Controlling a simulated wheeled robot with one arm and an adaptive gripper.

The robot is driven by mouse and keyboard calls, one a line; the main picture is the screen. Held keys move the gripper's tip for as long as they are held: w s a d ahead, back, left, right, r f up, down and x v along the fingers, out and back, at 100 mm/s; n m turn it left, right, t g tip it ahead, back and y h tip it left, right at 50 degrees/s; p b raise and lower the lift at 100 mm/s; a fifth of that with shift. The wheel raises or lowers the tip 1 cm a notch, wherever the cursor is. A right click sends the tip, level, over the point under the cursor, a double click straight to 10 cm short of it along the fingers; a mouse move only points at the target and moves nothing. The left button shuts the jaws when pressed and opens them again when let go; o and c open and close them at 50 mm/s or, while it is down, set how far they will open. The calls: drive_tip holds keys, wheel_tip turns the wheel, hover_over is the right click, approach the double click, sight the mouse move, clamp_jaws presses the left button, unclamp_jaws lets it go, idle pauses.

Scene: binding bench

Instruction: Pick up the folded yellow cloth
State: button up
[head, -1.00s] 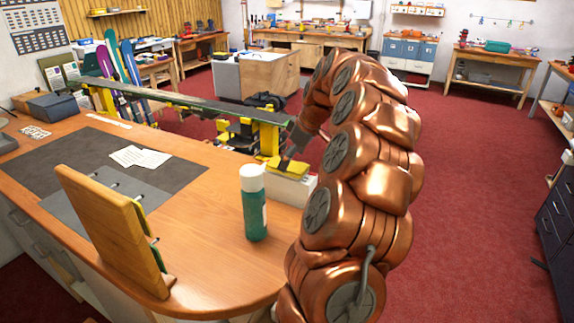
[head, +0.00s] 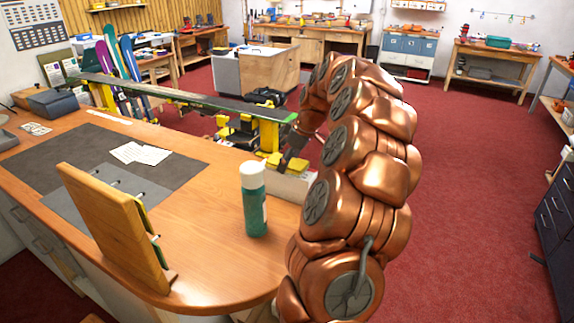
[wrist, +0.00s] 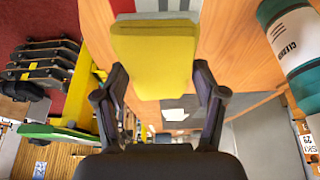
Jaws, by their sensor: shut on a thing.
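The folded yellow cloth (wrist: 158,65) is between the two dark fingers of my gripper (wrist: 158,88) in the wrist view, and the fingers are shut on it. A grey layer shows along its far edge. A bit of the yellow cloth (head: 296,166) shows under the fingers there, partly hidden by my gripper and arm. I cannot tell from the head view whether the cloth touches the box.
A green and white bottle (head: 254,200) stands on the wooden bench (head: 200,245), left of my arm. A wooden stand (head: 115,228) is at the front. A ski (head: 190,97) in yellow vises runs behind the bench.

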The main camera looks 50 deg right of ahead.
wheel_tip(320, 180, up, 10)
drive_tip(key=b, duration=0.3)
idle(0.7)
